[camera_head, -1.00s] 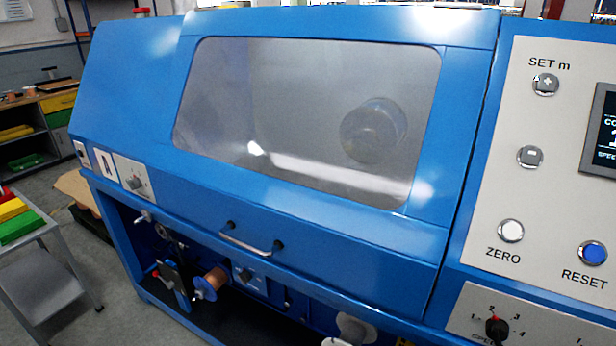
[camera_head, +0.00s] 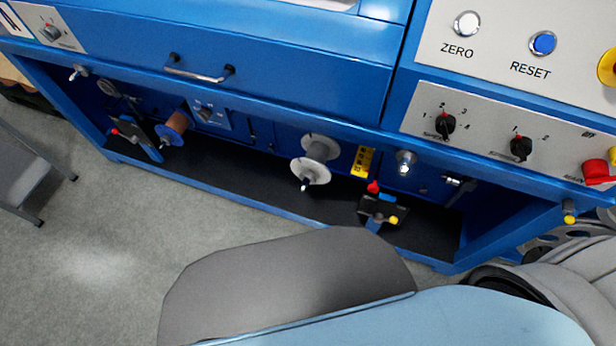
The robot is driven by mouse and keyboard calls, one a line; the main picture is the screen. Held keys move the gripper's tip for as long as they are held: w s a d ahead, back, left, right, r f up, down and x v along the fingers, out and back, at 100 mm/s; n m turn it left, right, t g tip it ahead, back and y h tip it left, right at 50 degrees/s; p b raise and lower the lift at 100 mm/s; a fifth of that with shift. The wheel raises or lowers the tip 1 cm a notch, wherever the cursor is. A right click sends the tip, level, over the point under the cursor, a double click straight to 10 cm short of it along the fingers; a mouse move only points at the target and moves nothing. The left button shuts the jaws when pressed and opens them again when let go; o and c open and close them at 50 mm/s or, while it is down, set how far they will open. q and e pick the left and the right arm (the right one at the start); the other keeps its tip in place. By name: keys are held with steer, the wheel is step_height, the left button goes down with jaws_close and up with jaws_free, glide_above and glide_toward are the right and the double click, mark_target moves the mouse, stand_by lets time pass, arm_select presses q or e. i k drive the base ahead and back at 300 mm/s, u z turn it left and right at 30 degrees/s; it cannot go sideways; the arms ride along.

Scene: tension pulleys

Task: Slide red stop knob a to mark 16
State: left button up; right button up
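A small red knob (camera_head: 374,187) stands on a dark bracket in the lower bay of the blue machine, right of centre, with a yellow knob (camera_head: 394,220) on the same bracket. Another small red knob (camera_head: 115,131) is on a bracket at the left end of the bay. I cannot tell which of them is stop knob a. No scale with a mark 16 is readable. Neither of my grippers is in view.
A copper spool (camera_head: 177,123) and an empty grey-white reel (camera_head: 318,152) sit in the bay. A drawer handle (camera_head: 200,74) juts out above. The control panel (camera_head: 480,110) is at right. My own body covers the bottom.

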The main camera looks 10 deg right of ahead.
mark_target(373, 189)
steer(key=z, duration=0.8)
steer(key=k, duration=0.4)
steer(key=z, duration=0.3)
steer(key=i, duration=0.45)
steer(key=z, duration=1)
steer(key=k, duration=1.1)
steer(key=u, duration=1.65)
steer(key=i, duration=0.5)
